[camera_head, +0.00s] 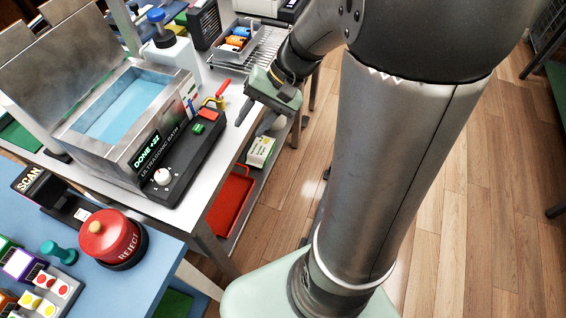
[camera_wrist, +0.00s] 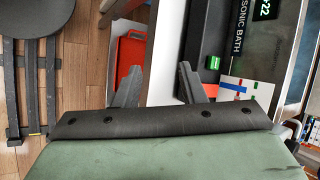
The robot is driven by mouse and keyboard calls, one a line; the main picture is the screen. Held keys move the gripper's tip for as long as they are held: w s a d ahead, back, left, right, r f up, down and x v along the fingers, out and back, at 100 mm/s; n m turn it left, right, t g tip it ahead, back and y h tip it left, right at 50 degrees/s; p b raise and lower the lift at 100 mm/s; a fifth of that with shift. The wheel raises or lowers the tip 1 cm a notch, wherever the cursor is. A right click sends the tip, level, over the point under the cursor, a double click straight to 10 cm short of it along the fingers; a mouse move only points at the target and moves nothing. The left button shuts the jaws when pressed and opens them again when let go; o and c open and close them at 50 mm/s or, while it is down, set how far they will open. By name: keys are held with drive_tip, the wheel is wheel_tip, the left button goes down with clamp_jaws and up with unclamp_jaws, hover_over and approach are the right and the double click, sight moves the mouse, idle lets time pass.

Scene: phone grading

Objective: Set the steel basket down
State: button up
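My gripper (camera_head: 254,118) is beside the right edge of the white bench, just right of the ultrasonic bath. In the wrist view its two fingers (camera_wrist: 156,82) stand apart with nothing between them. A grey metal tray-like container (camera_head: 238,38) holding orange and blue items sits on a wire rack (camera_head: 262,52) at the back of the bench. It may be the steel basket, but I cannot tell for sure. The ultrasonic bath (camera_head: 130,120) has its lid up and blue liquid inside. Its display reads DONE +22. No basket shows clearly in the liquid.
A red-and-yellow handled item (camera_head: 216,97) stands beside the bath's control panel (camera_head: 190,150). A red tray (camera_head: 232,200) lies on the shelf below. A red REJECT container (camera_head: 112,238) sits on the blue table at front left. Open wooden floor (camera_head: 480,200) is at right.

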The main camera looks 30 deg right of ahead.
drive_tip(key=s+f+n+h, duration=0.1)
drive_tip(key=s+n+h, duration=0.1)
drive_tip(key=s, duration=0.4)
drive_tip(key=s+d+f+n+h, duration=0.1)
drive_tip(key=s+n+h, duration=0.2)
drive_tip(key=s+h, duration=0.2)
drive_tip(key=shift+s+f, duration=0.3)
drive_tip(key=shift+s, duration=0.3)
